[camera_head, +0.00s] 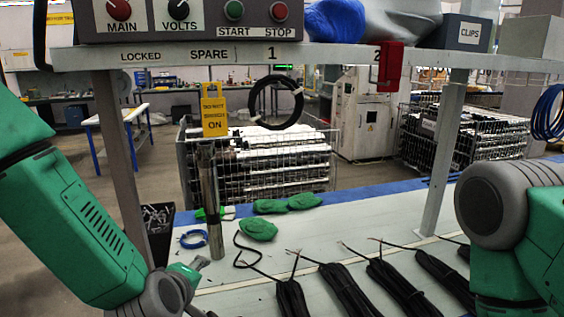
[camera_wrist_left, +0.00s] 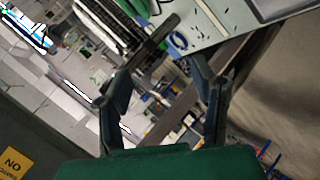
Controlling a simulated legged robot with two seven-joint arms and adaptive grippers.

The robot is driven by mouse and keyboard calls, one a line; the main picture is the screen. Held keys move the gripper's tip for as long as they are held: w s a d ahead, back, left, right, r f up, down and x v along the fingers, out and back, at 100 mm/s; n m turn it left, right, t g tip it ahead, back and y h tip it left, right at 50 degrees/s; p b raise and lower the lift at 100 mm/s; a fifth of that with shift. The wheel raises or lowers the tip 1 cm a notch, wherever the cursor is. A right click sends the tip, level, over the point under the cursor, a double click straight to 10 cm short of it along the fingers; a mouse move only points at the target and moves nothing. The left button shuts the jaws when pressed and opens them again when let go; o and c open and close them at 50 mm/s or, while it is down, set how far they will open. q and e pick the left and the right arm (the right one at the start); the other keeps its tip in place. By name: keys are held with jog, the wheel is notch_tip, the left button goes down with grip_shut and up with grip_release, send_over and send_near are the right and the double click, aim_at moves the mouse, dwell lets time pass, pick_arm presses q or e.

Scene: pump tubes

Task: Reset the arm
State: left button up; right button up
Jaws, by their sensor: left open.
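My left arm (camera_head: 75,215) comes in from the left in the head view and reaches down to the lower edge, where little of its gripper shows. In the left wrist view my left gripper (camera_wrist_left: 160,70) has its two fingers spread apart with nothing between them. A dark metal tube (camera_head: 209,205) stands upright on the table just beyond that wrist in the head view. A dark tube also shows beyond the fingers in the left wrist view (camera_wrist_left: 158,40), apart from them. My right arm (camera_head: 515,225) is bent at the right edge of the head view; its gripper is out of view.
The light table (camera_head: 350,225) holds several black cable bundles (camera_head: 345,290), green gloves (camera_head: 271,206) and a blue coil (camera_head: 193,238). A shelf (camera_head: 230,56) on posts crosses above, with a control box (camera_head: 200,18), a yellow tag (camera_head: 213,110) and a hanging black coil (camera_head: 275,102).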

pick_arm(q)
jog(key=s+a+f+m+g+b, duration=0.1)
jog(key=s+a+f+m+g, duration=0.25)
jog(key=s+f, duration=0.6)
jog(key=s+a+f+m+g+b, duration=0.25)
jog(key=s+f+m, duration=0.25)
jog(key=s+f, duration=0.45)
jog(key=s+a+f+m+g, duration=0.2)
jog(key=s+f, duration=0.2)
jog(key=s, duration=0.3)
jog(key=s+a+f+m+g, duration=0.2)
jog(key=s+f+m, duration=0.1)
jog(key=s, duration=0.4)
jog(key=shift+a+f+g+b, duration=0.25)
jog(key=shift+f+g+b, duration=0.1)
jog(key=shift+f, duration=0.5)
